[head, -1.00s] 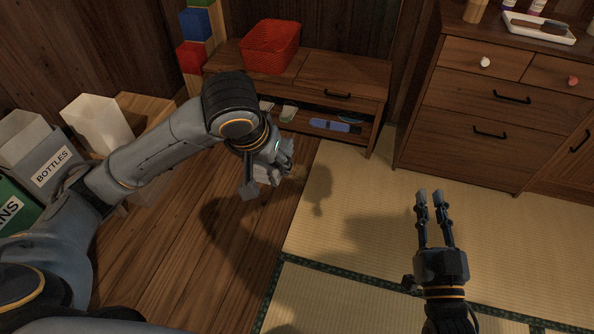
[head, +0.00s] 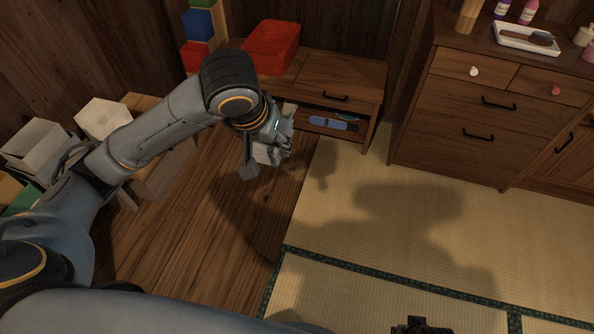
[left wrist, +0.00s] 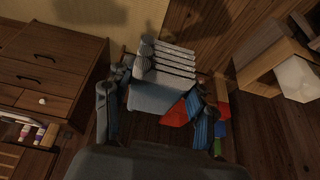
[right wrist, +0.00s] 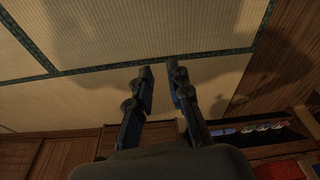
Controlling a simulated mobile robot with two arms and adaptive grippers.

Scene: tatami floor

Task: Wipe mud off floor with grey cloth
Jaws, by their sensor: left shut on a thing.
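My left gripper (head: 276,150) is shut on the grey cloth (head: 266,154), held low over the wooden floor close to the tatami edge. In the left wrist view the cloth (left wrist: 164,92) is a pale grey folded bundle with stacked ridges between the fingers. A faint brownish patch (head: 292,168), perhaps mud, shows on the floor just right of the cloth; shadow makes it hard to tell. My right gripper (right wrist: 159,70) has its fingers apart with nothing between them; in the head view only a dark piece of it shows at the bottom edge.
A low wooden bench (head: 338,76) with a red basket (head: 272,47) and a shelf stands behind the left gripper. A drawer cabinet (head: 450,110) stands at the right. Bins (head: 38,143) are at the far left. The tatami (head: 400,220) is clear.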

